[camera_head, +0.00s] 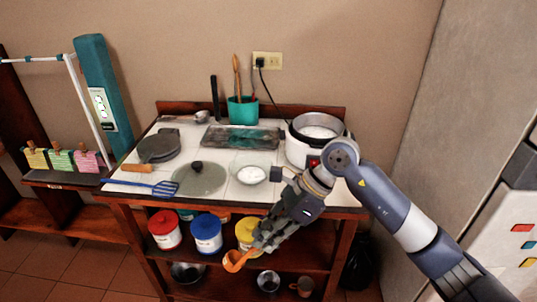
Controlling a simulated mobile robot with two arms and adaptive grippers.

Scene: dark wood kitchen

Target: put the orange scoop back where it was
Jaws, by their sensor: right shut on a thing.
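The orange scoop (235,261) is in front of the middle shelf of the wooden kitchen stand, its bowl end to the lower left. My right gripper (262,242) is shut on the scoop, and the fingers cover part of its handle. A yellow canister (245,230) on the shelf is just behind the gripper and partly hidden by it. To its left stand a blue canister (207,234) and a red canister (164,229). My left gripper is not in view.
The white tiled counter (140,205) holds a rice cooker (315,150), a glass lid (200,179), a blue spatula (150,187), a bowl (250,175) and a green utensil holder (242,110). A pot (187,272) and a mug (302,287) stand on the bottom shelf.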

